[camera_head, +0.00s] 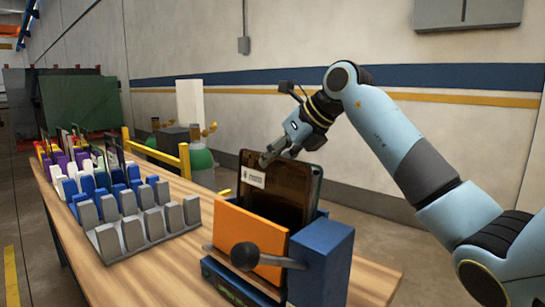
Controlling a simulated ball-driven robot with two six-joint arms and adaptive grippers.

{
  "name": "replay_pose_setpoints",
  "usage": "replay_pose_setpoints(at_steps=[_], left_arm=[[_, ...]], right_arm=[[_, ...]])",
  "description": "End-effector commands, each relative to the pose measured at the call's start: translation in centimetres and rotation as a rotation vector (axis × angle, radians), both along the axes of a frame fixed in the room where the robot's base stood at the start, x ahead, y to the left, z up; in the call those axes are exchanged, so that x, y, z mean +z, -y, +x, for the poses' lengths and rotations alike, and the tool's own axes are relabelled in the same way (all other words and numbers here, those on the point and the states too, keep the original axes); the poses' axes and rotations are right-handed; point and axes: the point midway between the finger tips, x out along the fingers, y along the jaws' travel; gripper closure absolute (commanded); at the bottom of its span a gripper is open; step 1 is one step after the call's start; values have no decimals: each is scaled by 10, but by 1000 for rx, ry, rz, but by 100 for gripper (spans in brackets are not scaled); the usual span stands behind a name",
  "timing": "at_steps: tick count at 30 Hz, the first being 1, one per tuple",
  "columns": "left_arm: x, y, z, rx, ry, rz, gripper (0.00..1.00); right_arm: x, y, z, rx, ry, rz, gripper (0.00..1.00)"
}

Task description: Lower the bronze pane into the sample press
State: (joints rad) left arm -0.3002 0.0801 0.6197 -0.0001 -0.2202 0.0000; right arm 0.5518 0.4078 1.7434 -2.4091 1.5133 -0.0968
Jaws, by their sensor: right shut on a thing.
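The bronze pane (282,196) is a dark brown, see-through plate with a white label near its upper left. It stands upright, with its lower part hidden behind the orange plate of the sample press (335,262). The press is blue and orange, with a dark round knob on its front. My right gripper (273,157) is shut on the top edge of the pane, coming down from the upper right. I cannot tell whether the pane's bottom edge touches the press. My left gripper is not in view.
Racks with grey, blue, white and purple slots (140,228) run along the left of the wooden table (165,275), some holding thin panes at the far end. A yellow rail (155,152) and green-and-grey gear stand behind. Bare table shows left of the press.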

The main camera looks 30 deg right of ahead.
Motion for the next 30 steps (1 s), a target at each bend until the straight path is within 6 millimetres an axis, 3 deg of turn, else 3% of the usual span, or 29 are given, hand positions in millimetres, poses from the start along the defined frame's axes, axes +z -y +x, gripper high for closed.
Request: replay_pose_setpoints(at_steps=[11, 12, 18, 30], left_arm=[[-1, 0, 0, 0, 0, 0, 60], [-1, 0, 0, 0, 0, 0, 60], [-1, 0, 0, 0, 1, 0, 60], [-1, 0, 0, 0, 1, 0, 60]], right_arm=[[-1, 0, 0, -1, 1, 0, 100], [-1, 0, 0, -1, 1, 0, 88], [-2, 0, 0, -1, -1, 0, 65], [-5, 1, -1, -3, -9, -2, 65]])
